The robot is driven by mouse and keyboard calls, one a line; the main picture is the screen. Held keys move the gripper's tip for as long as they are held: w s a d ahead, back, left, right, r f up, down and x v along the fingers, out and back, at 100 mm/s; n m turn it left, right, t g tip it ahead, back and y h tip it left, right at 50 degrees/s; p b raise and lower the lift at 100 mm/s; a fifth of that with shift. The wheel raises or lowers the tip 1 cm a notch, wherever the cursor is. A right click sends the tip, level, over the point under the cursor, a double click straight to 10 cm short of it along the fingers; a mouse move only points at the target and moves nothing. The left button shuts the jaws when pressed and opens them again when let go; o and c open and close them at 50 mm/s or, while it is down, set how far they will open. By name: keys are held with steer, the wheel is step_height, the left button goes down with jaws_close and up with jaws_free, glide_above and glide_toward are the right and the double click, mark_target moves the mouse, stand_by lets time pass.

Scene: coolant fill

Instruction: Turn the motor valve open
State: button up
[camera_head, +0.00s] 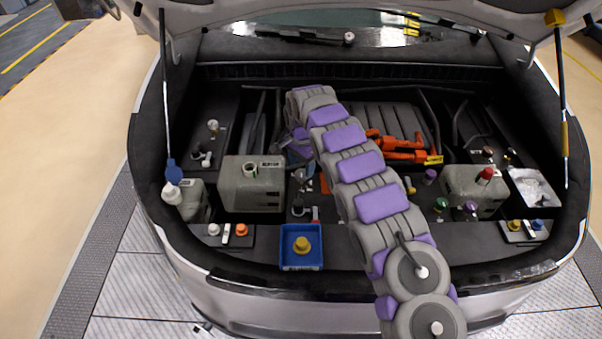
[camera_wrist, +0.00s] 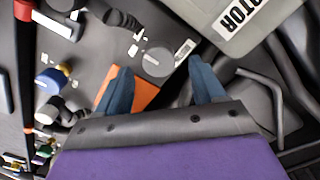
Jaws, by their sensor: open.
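My gripper (camera_wrist: 158,66) is open in the wrist view, its two blue-grey fingers spread and nothing held between them. Below and between the fingertips are a flat grey round disc (camera_wrist: 158,62) and an orange part (camera_wrist: 141,93). A grey cover marked "MOTOR" (camera_wrist: 238,17) is at the upper right, beyond the right finger. A blue-and-white knob-like fitting (camera_wrist: 50,80) is to the left, apart from the fingers. I cannot tell which part is the motor valve. In the head view my arm reaches into the bay and covers its middle; the fingertips are hidden there.
A grey tank (camera_head: 252,184) is left of my arm, another (camera_head: 474,190) to the right. A blue tray (camera_head: 301,263) with a yellow cap stands at the front edge. Orange cables (camera_head: 400,150) run right of my arm. A bent grey pipe (camera_wrist: 270,92) lies right of the fingers.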

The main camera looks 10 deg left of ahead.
mark_target(301, 172)
steer(key=shift+f+b, duration=0.3)
steer(key=shift+f, duration=1.35)
steer(key=shift+c, duration=0.5)
steer(key=shift+r, duration=0.1)
steer(key=c, duration=1)
steer(key=shift+o, duration=0.2)
